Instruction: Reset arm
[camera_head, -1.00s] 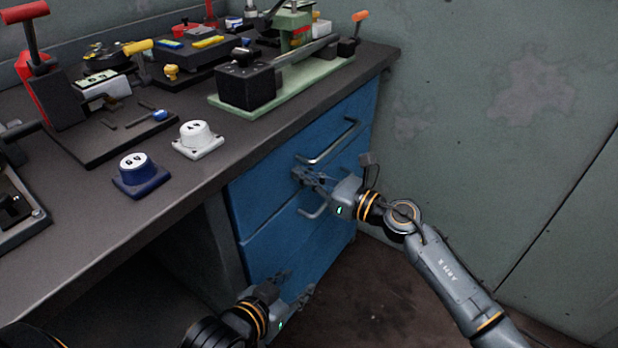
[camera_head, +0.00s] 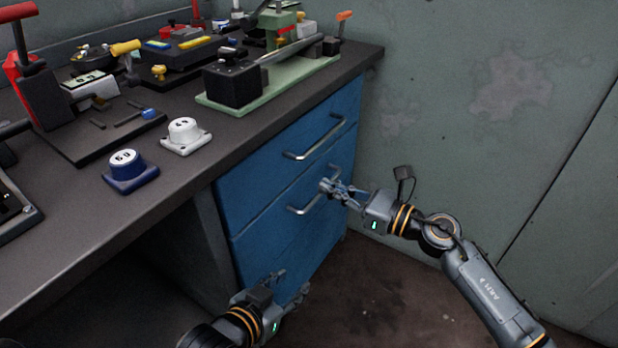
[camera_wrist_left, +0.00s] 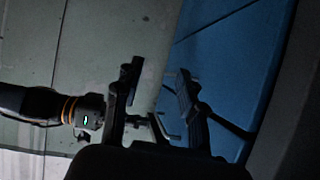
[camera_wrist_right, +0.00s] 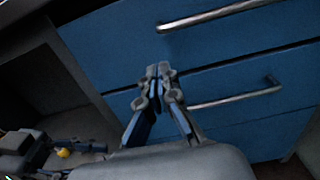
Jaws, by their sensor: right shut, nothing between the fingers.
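My right gripper (camera_head: 328,187) is shut and empty. It is in front of the blue drawer cabinet (camera_head: 262,197), near the lower drawer handle (camera_head: 305,205) in the picture. In the right wrist view its fingertips (camera_wrist_right: 158,72) meet, with the blue drawer fronts behind them; whether they touch is not clear. My left gripper (camera_head: 291,284) is lower, beside the bottom of the cabinet. Its fingers are apart in the left wrist view (camera_wrist_left: 158,82), with nothing between them.
The dark workbench (camera_head: 215,160) holds a blue knob block (camera_head: 128,172), a white knob block (camera_head: 184,136), a lever tool on a green base (camera_head: 285,82) and a red-handled press (camera_head: 40,90). A wall stands at the right. Floor (camera_head: 380,300) is free between the arms.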

